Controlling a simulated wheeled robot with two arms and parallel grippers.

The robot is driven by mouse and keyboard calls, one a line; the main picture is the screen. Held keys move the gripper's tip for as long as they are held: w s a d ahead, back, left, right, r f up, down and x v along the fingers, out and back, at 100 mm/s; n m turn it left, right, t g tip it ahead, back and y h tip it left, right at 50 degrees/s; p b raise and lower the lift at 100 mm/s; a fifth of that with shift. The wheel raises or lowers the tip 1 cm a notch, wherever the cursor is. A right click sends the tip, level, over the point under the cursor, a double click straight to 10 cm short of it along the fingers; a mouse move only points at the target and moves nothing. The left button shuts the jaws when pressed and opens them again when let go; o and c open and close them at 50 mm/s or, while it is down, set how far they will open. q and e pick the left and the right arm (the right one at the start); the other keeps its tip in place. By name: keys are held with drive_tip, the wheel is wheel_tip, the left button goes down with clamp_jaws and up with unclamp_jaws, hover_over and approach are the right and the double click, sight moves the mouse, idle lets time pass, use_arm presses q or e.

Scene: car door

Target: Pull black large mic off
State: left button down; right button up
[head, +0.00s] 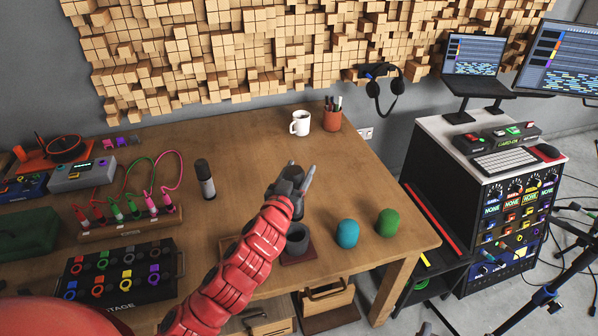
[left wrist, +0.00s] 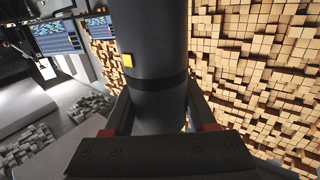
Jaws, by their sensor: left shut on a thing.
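My left gripper (head: 303,182) is over the right part of the table and shut on a black large mic. In the left wrist view, the mic (left wrist: 152,55) is a thick dark cylinder with a small yellow mark, between the two fingers (left wrist: 158,122). In the head view, the gripper and my red arm hide most of the mic. A grey round cup-like holder (head: 298,241) stands on a dark red base just below the gripper. I cannot tell whether the mic touches it. My right gripper is not in view.
A black and silver cylinder (head: 205,180) stands left of my gripper. A blue ball (head: 347,234) and a green ball (head: 388,223) sit near the front right edge. A white mug (head: 300,123) and a pen pot (head: 332,119) stand at the back. The table between is clear.

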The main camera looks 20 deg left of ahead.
use_arm(q)
drive_tip(key=shift+r+p, duration=1.7)
drive_tip(key=shift+r, duration=0.75)
